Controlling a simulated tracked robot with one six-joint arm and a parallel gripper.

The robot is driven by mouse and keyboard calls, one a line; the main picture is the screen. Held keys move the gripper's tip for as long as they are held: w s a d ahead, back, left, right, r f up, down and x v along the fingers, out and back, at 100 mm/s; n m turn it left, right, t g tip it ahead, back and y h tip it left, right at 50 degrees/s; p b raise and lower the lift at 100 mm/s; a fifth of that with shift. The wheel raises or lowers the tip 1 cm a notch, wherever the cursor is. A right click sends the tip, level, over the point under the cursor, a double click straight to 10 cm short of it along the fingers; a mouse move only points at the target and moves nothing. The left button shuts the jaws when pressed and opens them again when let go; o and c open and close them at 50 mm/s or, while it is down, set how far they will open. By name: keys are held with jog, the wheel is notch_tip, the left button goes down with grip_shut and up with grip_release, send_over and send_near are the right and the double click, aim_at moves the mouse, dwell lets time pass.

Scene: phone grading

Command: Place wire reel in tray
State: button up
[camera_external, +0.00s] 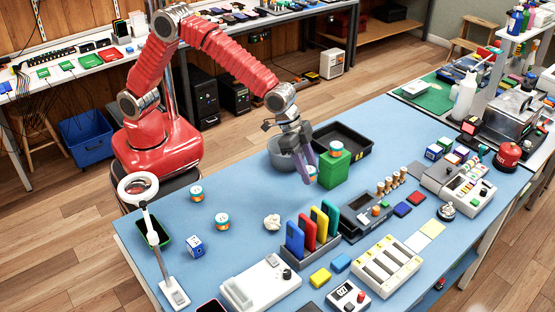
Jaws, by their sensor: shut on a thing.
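My gripper (307,174) points down in the middle of the blue table, just left of a green box. It is shut on a small wire reel (312,171) with a white top and an orange-teal body, partly hidden by the fingers. Another wire reel (336,148) sits on top of the green box (334,170). Two more wire reels, one at the left (196,193) and one nearer the front (222,221), stand on the table. A black tray (366,152) lies behind and right of the green box, and its visible floor looks empty.
A grey bowl (282,158) stands just behind and left of my gripper. A rack with upright coloured phones (310,238) and a crumpled white ball (272,222) are in front. A magnifier lamp (150,225) and a small dark-green tray (165,236) are at the left. The table's left-middle has clear room.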

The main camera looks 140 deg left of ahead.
aim_at(309, 170)
notch_tip(309, 170, up, 12)
jog(key=s+a+n+g+y, duration=0.1)
jog(key=s+a+n, duration=0.1)
jog(key=s+a, duration=0.55)
jog(key=s+a+n+y, duration=0.1)
jog(key=s+a+n, duration=0.25)
jog(key=a, duration=0.75)
jog(key=s+a+n+g, duration=0.1)
jog(key=s+a+n, duration=0.1)
jog(key=s+a, duration=0.55)
notch_tip(309, 170, down, 11)
jog(key=w+a, duration=0.1)
jog(key=shift+w+f, duration=0.2)
jog(key=shift+w, duration=0.05)
jog(key=shift+f, duration=3.15)
